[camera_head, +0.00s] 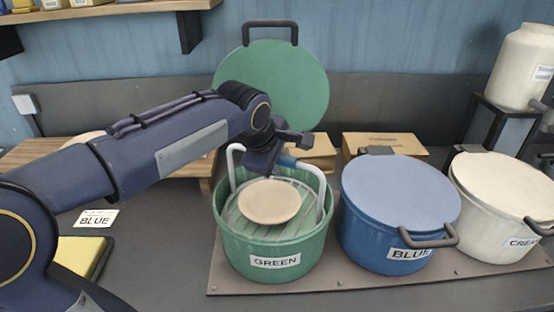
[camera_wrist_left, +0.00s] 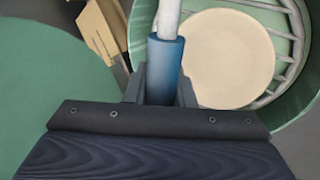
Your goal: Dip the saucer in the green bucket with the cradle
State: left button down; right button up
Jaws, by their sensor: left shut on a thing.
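The green bucket (camera_head: 275,255) stands open, with its lid (camera_head: 275,80) raised behind it. The cradle (camera_head: 323,185), a white wire frame with a blue grip, is at the bucket's mouth, and its slatted base shows inside the bucket. The cream saucer (camera_head: 269,201) lies flat on the cradle's slats; it also shows in the left wrist view (camera_wrist_left: 228,58). My left gripper (camera_head: 278,160) is shut on the cradle's blue grip (camera_wrist_left: 164,70) above the bucket's back rim. How deep the cradle sits in the bucket is hard to tell. My right gripper is not in view.
The blue bucket (camera_head: 375,232) and the cream bucket (camera_head: 490,230) stand closed to the right. Cardboard-coloured boxes (camera_head: 385,143) are behind them. A wooden board (camera_head: 40,152) and a yellow sponge-like block (camera_head: 85,257) lie left, near a "BLUE" card (camera_head: 96,218).

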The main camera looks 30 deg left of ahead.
aim_at(279, 194)
pick_arm(q)
jog(key=shift+f+b, duration=3.85)
jog(key=shift+f, duration=0.8)
jog(key=shift+r+p, duration=7.15)
jog(key=shift+r, duration=1.65)
